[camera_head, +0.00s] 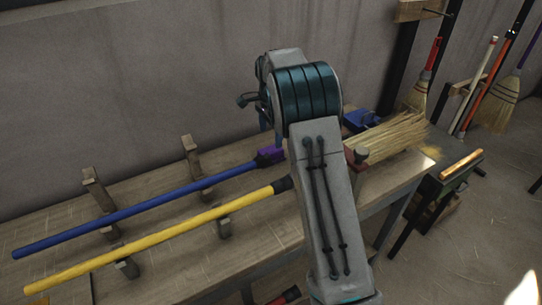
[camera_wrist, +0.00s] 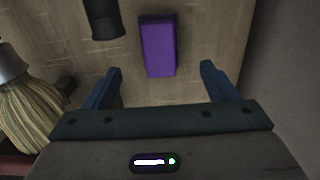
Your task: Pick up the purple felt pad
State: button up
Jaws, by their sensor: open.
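The purple felt pad (camera_wrist: 157,47) is a small block lying flat on the wooden bench. In the wrist view it sits ahead of and between the lines of my two fingers. My gripper (camera_wrist: 162,80) is open and empty, above the bench. Nothing is between its fingers. The head view mostly hides the fingers behind my arm.
A black cylindrical end (camera_wrist: 105,18) lies left of the pad. Broom bristles (camera_wrist: 32,110) are at the lower left. A yellow handle (camera_head: 150,245) and wooden pegs (camera_head: 98,188) are on the bench (camera_head: 185,268). The wall (camera_head: 130,90) is behind. A blue object (camera_head: 362,120) sits beyond my arm.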

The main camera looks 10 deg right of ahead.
aim_at(271, 149)
notch_tip(271, 149, down, 9)
jog(key=shift+r, duration=0.2)
jog(key=c, duration=1.1)
